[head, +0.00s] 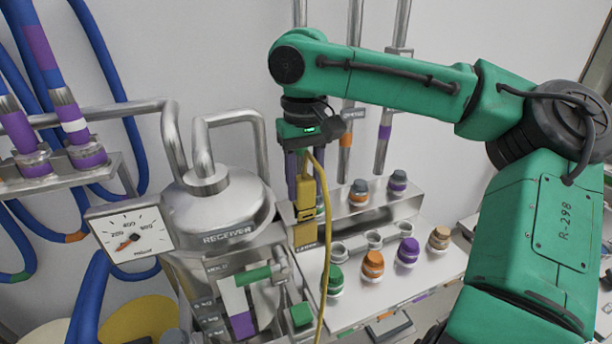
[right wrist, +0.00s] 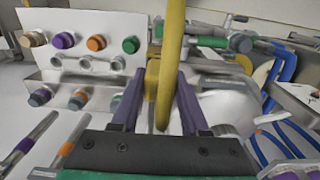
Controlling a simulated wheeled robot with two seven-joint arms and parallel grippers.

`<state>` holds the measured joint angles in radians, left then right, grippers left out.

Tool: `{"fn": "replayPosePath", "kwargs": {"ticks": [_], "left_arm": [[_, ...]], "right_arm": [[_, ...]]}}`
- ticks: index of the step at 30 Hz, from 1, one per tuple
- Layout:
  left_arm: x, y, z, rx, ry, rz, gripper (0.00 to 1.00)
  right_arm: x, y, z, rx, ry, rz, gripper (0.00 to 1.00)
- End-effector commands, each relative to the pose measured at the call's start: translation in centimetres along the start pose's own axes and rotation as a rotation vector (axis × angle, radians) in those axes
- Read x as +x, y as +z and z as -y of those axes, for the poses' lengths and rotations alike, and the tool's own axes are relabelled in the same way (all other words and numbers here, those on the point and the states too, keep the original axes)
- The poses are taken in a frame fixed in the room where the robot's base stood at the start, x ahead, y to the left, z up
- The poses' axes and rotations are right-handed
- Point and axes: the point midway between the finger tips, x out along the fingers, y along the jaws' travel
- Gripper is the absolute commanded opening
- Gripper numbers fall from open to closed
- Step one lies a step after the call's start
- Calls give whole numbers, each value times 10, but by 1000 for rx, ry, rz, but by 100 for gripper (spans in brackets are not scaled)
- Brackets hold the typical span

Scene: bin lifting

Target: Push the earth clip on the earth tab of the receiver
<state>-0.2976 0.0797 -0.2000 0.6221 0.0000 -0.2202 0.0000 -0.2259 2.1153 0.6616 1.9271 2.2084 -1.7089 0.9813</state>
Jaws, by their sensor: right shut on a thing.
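The receiver (head: 222,208) is a rounded steel vessel with its name on a front plate, left of centre in the head view. My right gripper (head: 306,190) points down, to the right of the receiver and apart from it. It is shut on the yellow earth clip (head: 304,208), from which a yellow cable (head: 323,250) hangs. In the right wrist view, the purple fingers of my right gripper (right wrist: 160,95) stand either side of the clip (right wrist: 152,80), and the cable (right wrist: 171,60) crosses in front. I cannot make out the earth tab. My left gripper is not in view.
A white panel (head: 390,290) with several coloured caps stands right of the clip, below a steel shelf (head: 375,218). A bracket with green and purple parts (head: 240,300) is in front of the receiver.

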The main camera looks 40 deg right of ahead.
Motion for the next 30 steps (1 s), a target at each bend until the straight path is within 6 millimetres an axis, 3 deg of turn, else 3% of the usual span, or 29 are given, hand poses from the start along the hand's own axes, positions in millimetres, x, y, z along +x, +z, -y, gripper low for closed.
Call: {"fn": "replayPosePath", "kwargs": {"ticks": [11, 21, 30], "left_arm": [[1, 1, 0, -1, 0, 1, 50], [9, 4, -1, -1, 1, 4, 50], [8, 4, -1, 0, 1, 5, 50]], "right_arm": [[5, -1, 0, -1, 0, -1, 0], [23, 5, -1, -1, -1, -1, 0], [24, 5, -1, -1, 0, -1, 0]]}}
